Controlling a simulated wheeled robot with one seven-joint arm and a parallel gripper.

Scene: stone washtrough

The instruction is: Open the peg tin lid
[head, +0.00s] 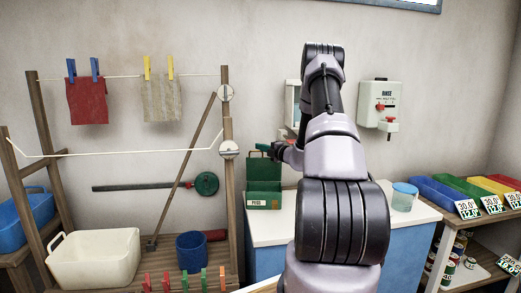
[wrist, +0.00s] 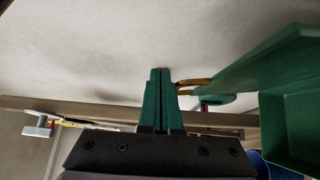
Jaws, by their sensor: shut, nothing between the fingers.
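The green peg tin (head: 263,201), with a white label on its front, stands on the white counter at its left end. Its green lid (head: 262,170) stands raised at the back of the tin, and the tin's front part looks open. In the wrist view the lid (wrist: 255,70) slants across the right, with a tan handle (wrist: 194,83) near its edge and the tin body (wrist: 290,125) below. My gripper (head: 263,147), with green fingers, is at the raised lid's top edge. In the wrist view the fingers (wrist: 160,75) are together and empty, beside the handle; contact is unclear.
The white counter (head: 270,228) carries a clear tub with a blue lid (head: 404,197) at right. A wall-mounted dispenser (head: 381,104) hangs behind. A wooden drying frame (head: 228,150) stands close left of the tin. My arm hides the counter's middle.

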